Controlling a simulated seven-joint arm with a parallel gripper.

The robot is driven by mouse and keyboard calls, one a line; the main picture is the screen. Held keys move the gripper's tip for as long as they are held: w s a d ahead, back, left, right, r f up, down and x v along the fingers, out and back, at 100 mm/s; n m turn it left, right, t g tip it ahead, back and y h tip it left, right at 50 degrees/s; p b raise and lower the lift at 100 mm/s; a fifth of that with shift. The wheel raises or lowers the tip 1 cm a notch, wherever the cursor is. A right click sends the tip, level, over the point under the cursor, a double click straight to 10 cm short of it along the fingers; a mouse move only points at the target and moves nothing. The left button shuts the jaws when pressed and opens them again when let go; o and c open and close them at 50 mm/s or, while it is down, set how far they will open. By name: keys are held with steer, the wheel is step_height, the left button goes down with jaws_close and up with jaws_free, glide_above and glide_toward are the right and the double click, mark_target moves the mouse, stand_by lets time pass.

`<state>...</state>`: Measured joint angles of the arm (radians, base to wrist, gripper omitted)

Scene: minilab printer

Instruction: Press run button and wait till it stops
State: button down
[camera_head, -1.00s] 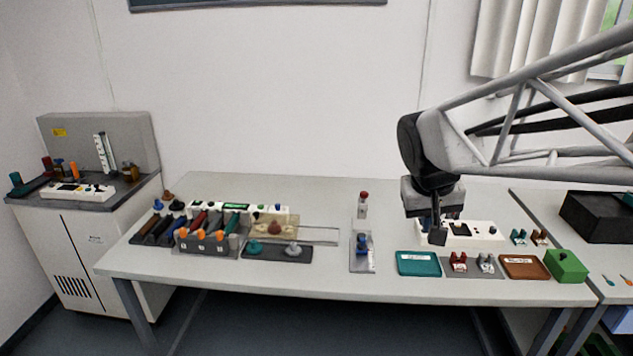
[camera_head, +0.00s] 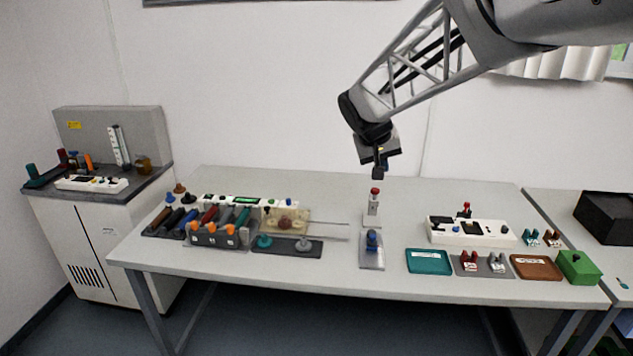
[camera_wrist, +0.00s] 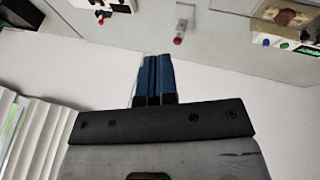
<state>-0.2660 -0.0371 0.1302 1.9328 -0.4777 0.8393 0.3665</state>
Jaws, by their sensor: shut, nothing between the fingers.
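A long white panel (camera_head: 275,202) with a green display and small buttons stands behind the printer parts at the left of the table. I cannot read which one is the run button. The printer's tan translucent plate (camera_head: 287,221) sits in front of the panel.
A row of orange-ended cartridges (camera_head: 215,228) lies at the left. Another white control panel (camera_head: 470,231), a teal tray (camera_head: 428,262), a brown tray (camera_head: 537,267) and a green box (camera_head: 579,266) stand at the right.

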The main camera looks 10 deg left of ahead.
steer(key=w+a+f, duration=0.2)
steer(key=w+a, duration=0.6)
steer(key=w, duration=0.2)
steer(key=n+t, duration=0.3)
steer(key=t, duration=0.1)
glide_above(270, 201)
step_height(270, 201, down, 17)
steer(key=shift+w+r, duration=0.15)
steer(key=shift+w, duration=0.05)
steer(key=shift+f, duration=4.35)
